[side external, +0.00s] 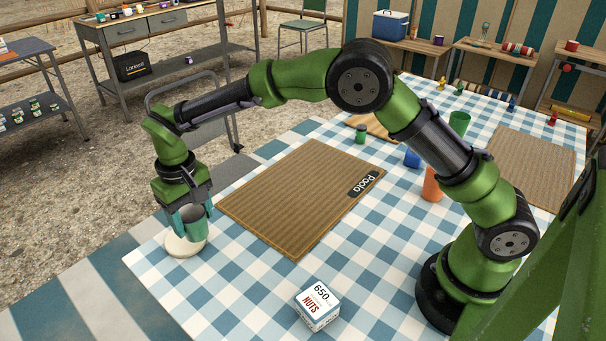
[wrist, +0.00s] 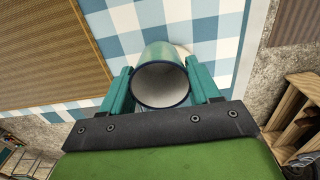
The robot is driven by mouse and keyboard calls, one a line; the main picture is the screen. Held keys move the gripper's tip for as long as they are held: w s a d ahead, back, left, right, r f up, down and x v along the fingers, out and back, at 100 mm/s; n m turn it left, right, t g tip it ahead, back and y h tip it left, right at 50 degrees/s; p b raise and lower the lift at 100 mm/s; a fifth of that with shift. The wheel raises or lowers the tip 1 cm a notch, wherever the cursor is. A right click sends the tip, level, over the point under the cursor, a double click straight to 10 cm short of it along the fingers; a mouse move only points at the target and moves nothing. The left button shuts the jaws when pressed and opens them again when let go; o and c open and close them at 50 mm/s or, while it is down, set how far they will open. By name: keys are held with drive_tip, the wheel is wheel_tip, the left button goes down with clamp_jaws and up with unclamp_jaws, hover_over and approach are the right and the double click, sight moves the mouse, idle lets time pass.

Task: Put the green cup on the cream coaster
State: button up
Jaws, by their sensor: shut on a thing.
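My gripper (side external: 192,218) is shut on a muted blue-green cup with a grey inside. The cup (side external: 194,226) is upright between the fingers. In the wrist view the cup's open mouth (wrist: 161,85) with its dark rim sits between my teal fingertips. The round cream coaster (side external: 182,247) lies at the table's left corner, below the cup and partly hidden by it. I cannot tell whether the cup touches the coaster. In the wrist view only a pale edge of the coaster (wrist: 183,49) shows behind the cup. A brighter green cup (side external: 459,122) stands far back on the table.
A brown mat (side external: 295,195) lies right of the gripper. A nuts box (side external: 317,304) stands at the front. An orange cup (side external: 432,187), a blue cup (side external: 412,158) and a green jar (side external: 361,134) stand near my arm. The checked cloth between mat and nuts box is clear.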

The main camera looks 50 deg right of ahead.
sight(186, 227)
drive_tip(key=shift+w+a+f, duration=0.1)
drive_tip(key=shift+w+a, duration=0.15)
drive_tip(key=shift+w, duration=0.25)
drive_tip(key=shift+w+a, duration=0.25)
drive_tip(key=shift+w, duration=0.2)
drive_tip(key=shift+f, duration=1.75)
drive_tip(key=shift+f, duration=0.1)
drive_tip(key=o, duration=1.1)
